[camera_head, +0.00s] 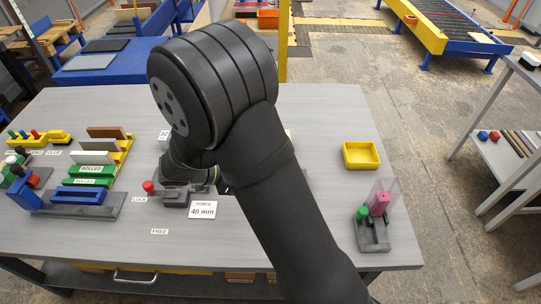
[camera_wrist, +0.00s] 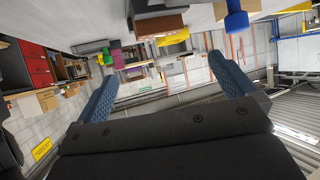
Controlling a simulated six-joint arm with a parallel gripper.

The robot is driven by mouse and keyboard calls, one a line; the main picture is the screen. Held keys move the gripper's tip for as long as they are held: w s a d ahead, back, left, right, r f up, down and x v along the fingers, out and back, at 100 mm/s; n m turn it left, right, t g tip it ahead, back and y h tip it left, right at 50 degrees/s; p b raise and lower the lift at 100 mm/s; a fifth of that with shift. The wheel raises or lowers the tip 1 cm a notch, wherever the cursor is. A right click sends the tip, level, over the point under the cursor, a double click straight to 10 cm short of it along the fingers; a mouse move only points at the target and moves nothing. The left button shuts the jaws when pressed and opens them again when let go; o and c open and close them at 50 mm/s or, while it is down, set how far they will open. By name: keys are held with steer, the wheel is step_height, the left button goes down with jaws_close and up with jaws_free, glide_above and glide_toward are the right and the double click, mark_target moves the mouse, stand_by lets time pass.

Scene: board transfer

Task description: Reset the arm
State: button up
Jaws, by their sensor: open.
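My gripper (camera_wrist: 163,70) is open in the wrist view, with its two blue ribbed fingers wide apart and nothing between them. The wrist view is tilted and looks out past the table into the hall, not straight down at the tabletop. In the head view my black arm reaches from the lower right over the middle of the grey table (camera_head: 120,262). My gripper's fingers are hidden behind the arm there. The arm also hides part of the fixture with the red knob (camera_head: 149,187), beside the "FENCE 40 mm" sign (camera_head: 203,209).
Green "ROLLED" blocks (camera_head: 98,170) and a blue block fixture (camera_head: 78,196) stand at the left. A yellow tray (camera_head: 361,155) and a grey fixture with green and pink parts (camera_head: 373,232) stand at the right. The front of the table, around the "FREE" label (camera_head: 159,231), is clear.

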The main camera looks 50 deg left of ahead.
steer(key=x, duration=1.2)
steer(key=shift+w+d+f, duration=0.1)
step_height(320, 180, up, 2)
steer(key=shift+r, duration=0.95)
steer(key=shift+f, duration=0.1)
